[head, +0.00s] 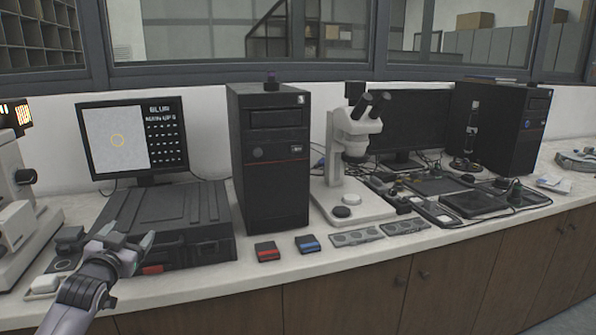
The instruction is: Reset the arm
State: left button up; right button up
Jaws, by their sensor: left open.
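My left gripper (133,246) is at the lower left in the head view, its arm coming up from the bottom edge. Its fingers are apart and nothing shows between them. It is in front of the left part of a dark flat case (170,209) on the counter and hides a bit of it. I cannot tell whether it touches the case. My right gripper is not in view.
The white counter (340,262) holds a lit monitor (133,138), a black tower (268,155), a white microscope (352,150), and red (267,251) and blue (308,243) small boxes. A pale machine (18,215) stands at far left. Cabinets (350,297) are below.

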pick_arm(q)
jog(key=s+d+f+g+h, duration=0.1)
jog(key=s+d+f+g, duration=0.1)
jog(key=s+d+f, duration=0.5)
jog(key=s+d+f+g+h, duration=0.25)
jog(key=s+f, duration=0.65)
jog(key=f, duration=0.5)
jog(key=s+d+f+g, duration=0.1)
jog(key=s+d+f, duration=0.1)
jog(key=s, duration=0.5)
jog(key=s+d+f, duration=0.3)
jog(key=s, duration=0.4)
jog(key=s+d+f+g, duration=0.1)
jog(key=s+d+f, duration=0.1)
jog(key=s, duration=0.6)
jog(key=shift+d+f+g, duration=0.35)
jog(key=shift+f, duration=0.2)
